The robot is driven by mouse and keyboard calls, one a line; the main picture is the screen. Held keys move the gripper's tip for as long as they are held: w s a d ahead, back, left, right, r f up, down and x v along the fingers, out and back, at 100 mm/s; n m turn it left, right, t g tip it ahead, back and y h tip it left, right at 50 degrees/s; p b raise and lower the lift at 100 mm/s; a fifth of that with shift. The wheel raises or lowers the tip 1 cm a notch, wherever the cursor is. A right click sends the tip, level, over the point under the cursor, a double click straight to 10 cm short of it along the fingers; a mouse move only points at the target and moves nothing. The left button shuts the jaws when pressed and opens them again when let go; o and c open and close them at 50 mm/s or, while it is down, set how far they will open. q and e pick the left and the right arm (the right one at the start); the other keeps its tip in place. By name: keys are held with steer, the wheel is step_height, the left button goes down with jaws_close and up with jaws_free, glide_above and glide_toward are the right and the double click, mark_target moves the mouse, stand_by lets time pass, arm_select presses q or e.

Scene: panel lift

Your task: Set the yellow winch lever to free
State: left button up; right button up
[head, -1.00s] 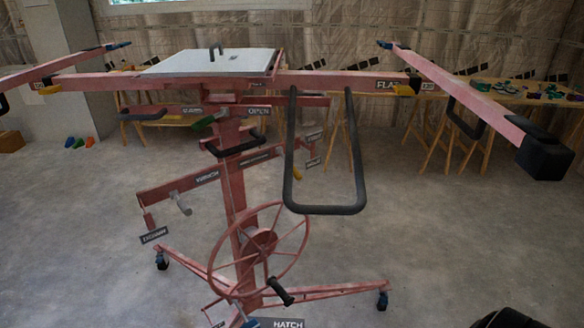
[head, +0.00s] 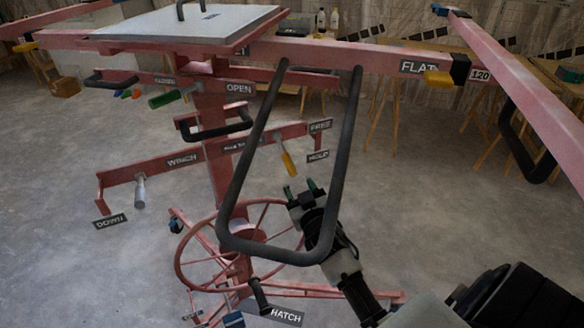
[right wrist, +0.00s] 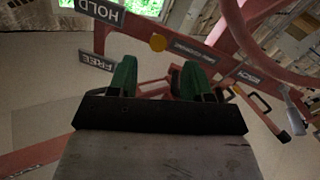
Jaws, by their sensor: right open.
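The yellow winch lever (head: 288,161) hangs down from the right end of the red winch bar, tilted slightly right. The FREE label (head: 320,125) is right of its upper end, and the HOLD label (head: 318,156) is lower, beside its handle. My right gripper (head: 304,189) is open and empty, just below and right of the lever's tip, behind the black loop handle. In the right wrist view, the lever's round yellow end (right wrist: 158,43) shows beyond and between the green fingers (right wrist: 157,80), apart from them. The left gripper is not in view.
A black loop handle (head: 328,220) hangs in front of my right wrist. The red handwheel (head: 187,268) stands below left. A grey lever (head: 140,191) hangs at the bar's left end, near the DOWN label. Open floor lies to the right.

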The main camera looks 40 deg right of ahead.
mark_target(292, 171)
steer(key=x, duration=0.6)
steer(key=shift+w+d+f+p, duration=0.1)
steer(key=shift+w+d+p, duration=0.2)
steer(key=shift+d+p, duration=0.05)
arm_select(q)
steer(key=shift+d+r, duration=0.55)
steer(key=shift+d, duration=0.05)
arm_select(e)
steer(key=shift+x, duration=0.85)
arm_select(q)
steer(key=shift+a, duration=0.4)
arm_select(e)
steer(key=shift+a, duration=0.1)
jaws_close()
